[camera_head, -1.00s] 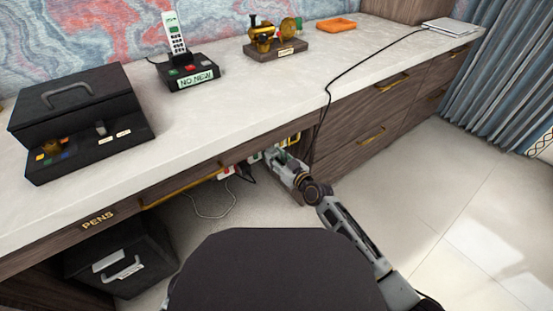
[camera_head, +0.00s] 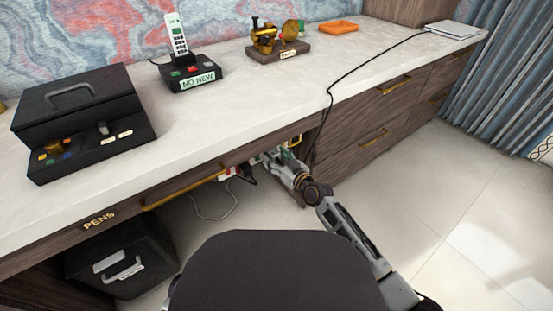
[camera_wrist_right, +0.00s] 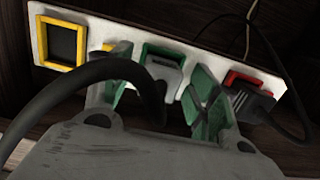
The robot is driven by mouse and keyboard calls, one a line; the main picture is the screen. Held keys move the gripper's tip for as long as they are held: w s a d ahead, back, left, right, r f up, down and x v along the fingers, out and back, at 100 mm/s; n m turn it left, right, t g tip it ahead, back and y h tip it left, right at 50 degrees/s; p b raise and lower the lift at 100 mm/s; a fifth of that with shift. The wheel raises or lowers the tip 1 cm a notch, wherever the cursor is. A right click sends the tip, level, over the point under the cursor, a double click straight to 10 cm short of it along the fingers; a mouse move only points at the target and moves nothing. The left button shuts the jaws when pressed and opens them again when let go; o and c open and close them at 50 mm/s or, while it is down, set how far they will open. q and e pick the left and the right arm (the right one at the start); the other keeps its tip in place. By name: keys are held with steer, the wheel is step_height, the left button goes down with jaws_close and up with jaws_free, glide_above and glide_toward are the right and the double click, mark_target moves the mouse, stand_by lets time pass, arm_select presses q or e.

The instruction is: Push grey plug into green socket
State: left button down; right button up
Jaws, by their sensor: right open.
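In the right wrist view, a white socket strip (camera_wrist_right: 209,62) runs across under the desk. The green socket (camera_wrist_right: 149,48) is near its middle. The grey plug (camera_wrist_right: 167,70) sits at the green socket, covering most of its face; how deep it is in cannot be told. A thick black cable curves from it to the left, across my gripper. My right gripper (camera_wrist_right: 161,84) is open, its green-padded fingers on either side of the plug with visible gaps. In the head view my right gripper (camera_head: 277,158) is under the desk edge. My left gripper is out of view.
A yellow-framed socket (camera_wrist_right: 62,44) is empty at the strip's left. Another yellow socket is partly behind a finger. A dark plug (camera_wrist_right: 254,98) sits at the red socket (camera_wrist_right: 240,80) on the right, close to my finger. The desk top (camera_head: 250,103) lies above my gripper.

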steer(key=shift+s+d, duration=0.1)
steer(key=v, duration=1.1)
steer(key=shift+s+d, duration=0.2)
steer(key=shift+s, duration=0.15)
stand_by(0.7)
